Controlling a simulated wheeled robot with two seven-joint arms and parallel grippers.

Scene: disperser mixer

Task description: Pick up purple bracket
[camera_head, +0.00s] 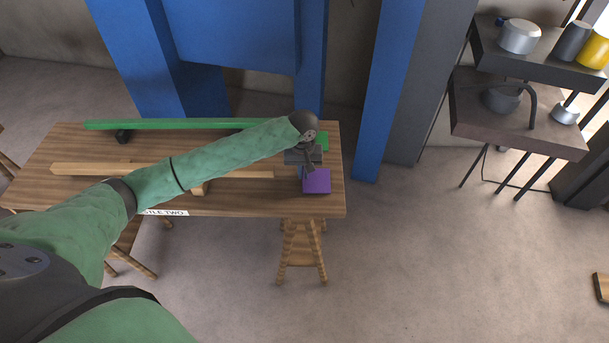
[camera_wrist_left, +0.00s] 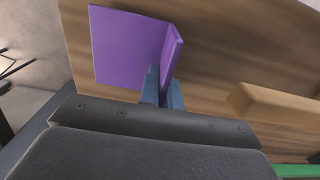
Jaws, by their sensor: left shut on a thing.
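The purple bracket (camera_head: 317,181) is at the right end of the wooden table in the head view. In the left wrist view the bracket (camera_wrist_left: 128,48) shows a broad flat plate and a narrower plate standing up at its right edge. My left gripper (camera_head: 305,165) is over the table end; in the left wrist view its fingers (camera_wrist_left: 163,86) are shut on the upright plate of the bracket. I cannot tell whether the bracket touches the table top. My right gripper is not in view.
The wooden table (camera_head: 230,205) also carries a long green bar (camera_head: 180,124), a light wooden bar (camera_head: 90,169) and a green piece (camera_head: 321,140) behind the gripper. Blue posts (camera_head: 385,90) stand behind it. Shelves with pots (camera_head: 520,110) stand at right.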

